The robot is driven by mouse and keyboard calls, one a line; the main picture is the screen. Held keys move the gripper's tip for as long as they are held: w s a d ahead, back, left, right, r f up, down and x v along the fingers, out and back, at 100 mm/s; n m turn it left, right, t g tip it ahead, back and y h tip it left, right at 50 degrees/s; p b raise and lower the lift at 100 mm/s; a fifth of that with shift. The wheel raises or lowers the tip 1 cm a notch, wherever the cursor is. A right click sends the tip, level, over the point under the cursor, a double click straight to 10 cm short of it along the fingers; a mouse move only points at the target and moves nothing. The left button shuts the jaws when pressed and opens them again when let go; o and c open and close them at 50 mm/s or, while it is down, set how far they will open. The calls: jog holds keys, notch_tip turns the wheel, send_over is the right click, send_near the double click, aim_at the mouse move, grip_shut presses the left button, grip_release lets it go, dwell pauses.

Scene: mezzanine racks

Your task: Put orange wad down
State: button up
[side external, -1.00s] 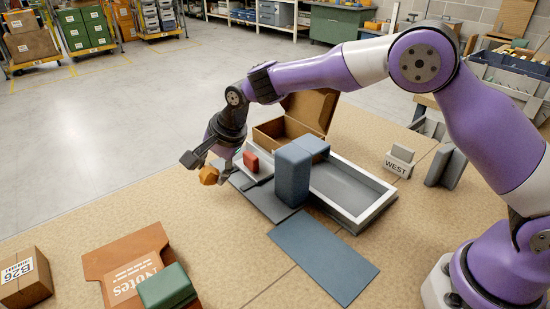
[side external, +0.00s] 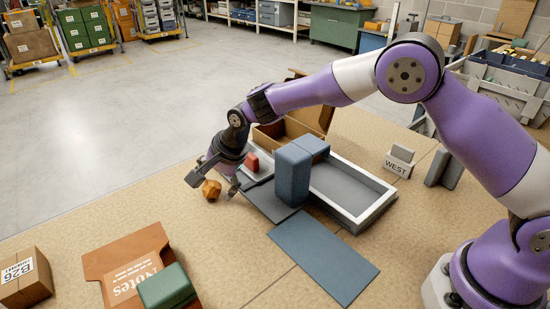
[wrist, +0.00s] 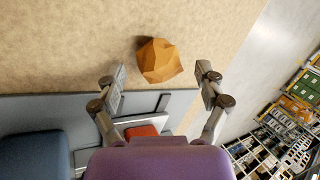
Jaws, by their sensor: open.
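The orange wad (side external: 211,189) is a small crumpled, faceted lump on the tan table, near its far left edge. It also shows in the wrist view (wrist: 159,61), a little beyond the fingertips and between their lines. My gripper (side external: 212,186) is low at the wad, with its fingers spread apart. In the wrist view my gripper (wrist: 161,75) is open, and a gap shows between each finger and the wad. The wad appears to rest on the table surface.
A grey tray (side external: 377,205), an open cardboard box (side external: 268,138), a red block (side external: 252,162) and tall blue blocks (side external: 292,175) stand right of the gripper. A blue mat (side external: 325,258) lies in front. Clear table lies left of the mat.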

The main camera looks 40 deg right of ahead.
jog(key=shift+r, duration=0.1)
jog(key=shift+r, duration=0.35)
jog(key=v, duration=1.1)
jog(key=s+d+r+n+h, duration=0.1)
jog(key=s+d+r+n, duration=0.6)
jog(key=s+d, duration=0.35)
jog(key=s+d+f+n, duration=0.1)
jog(key=s+d+n, duration=0.1)
jog(key=s, duration=0.4)
jog(key=s+d+f+n+h, duration=0.1)
jog(key=s+n, duration=0.3)
jog(key=s, duration=0.2)
jog(key=shift+d+t, duration=0.4)
